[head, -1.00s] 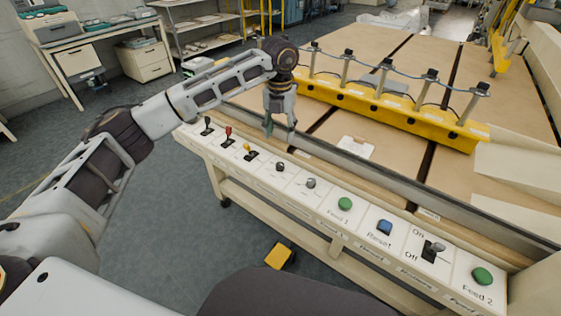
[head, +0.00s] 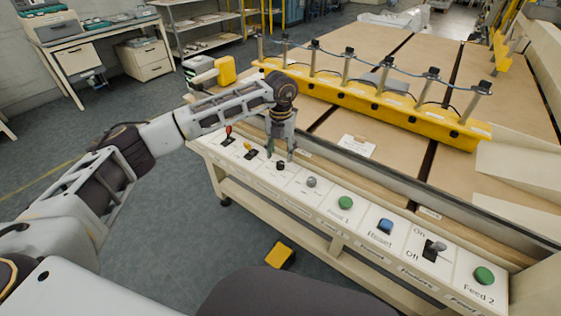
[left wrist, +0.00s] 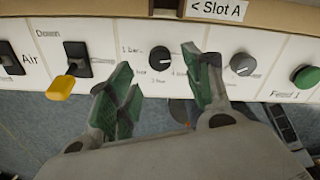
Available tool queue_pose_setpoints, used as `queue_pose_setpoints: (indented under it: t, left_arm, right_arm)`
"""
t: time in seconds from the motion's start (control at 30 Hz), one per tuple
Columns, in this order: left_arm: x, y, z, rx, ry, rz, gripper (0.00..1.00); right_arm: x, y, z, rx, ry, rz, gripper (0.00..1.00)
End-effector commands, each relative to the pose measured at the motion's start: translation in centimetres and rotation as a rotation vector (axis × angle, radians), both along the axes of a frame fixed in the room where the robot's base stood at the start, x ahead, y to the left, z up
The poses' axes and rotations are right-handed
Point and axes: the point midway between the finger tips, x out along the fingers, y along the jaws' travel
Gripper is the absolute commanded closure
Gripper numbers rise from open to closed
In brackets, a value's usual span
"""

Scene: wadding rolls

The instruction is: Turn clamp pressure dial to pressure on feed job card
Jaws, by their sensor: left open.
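A black dial (head: 281,165) with bar markings around it is on the sloped white control panel (head: 328,196); it also shows in the left wrist view (left wrist: 160,57). My left gripper (head: 282,153) is open just above and behind this dial. In the left wrist view its green-padded fingers (left wrist: 163,82) stand on either side of the dial with gaps, not visibly touching it. The dial's exact setting is too small to read. A white card (head: 357,146) lies on the table behind the panel; its print is unreadable. My right gripper is not in view.
A grey knob (head: 311,182) and a green Feed 1 button (head: 345,202) are right of the dial. A yellow-handled lever (head: 249,151) and red lever (head: 229,133) are left. A yellow clamp bar (head: 375,101) crosses the table behind.

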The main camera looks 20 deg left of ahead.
Motion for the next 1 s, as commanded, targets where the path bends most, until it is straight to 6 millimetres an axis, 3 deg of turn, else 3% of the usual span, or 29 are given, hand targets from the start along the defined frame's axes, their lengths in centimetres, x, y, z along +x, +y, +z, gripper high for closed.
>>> queue_pose_setpoints:
  t: [0.2,0.4,0.8,1.0]
  left_arm:
    - [0.0,0.0,-2.9,0.001,0.001,0.000,0.49]
    - [0.0,0.0,-4.4,0.000,0.000,0.000,0.49]
    - [0.0,0.0,-4.8,0.000,-0.001,0.000,0.49]
    - [0.0,0.0,-4.8,0.000,-0.001,0.000,0.74]
  right_arm:
    - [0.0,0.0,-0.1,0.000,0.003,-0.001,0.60]
    - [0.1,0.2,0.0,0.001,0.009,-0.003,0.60]
    - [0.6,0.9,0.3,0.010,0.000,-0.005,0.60]
    - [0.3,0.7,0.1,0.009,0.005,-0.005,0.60]
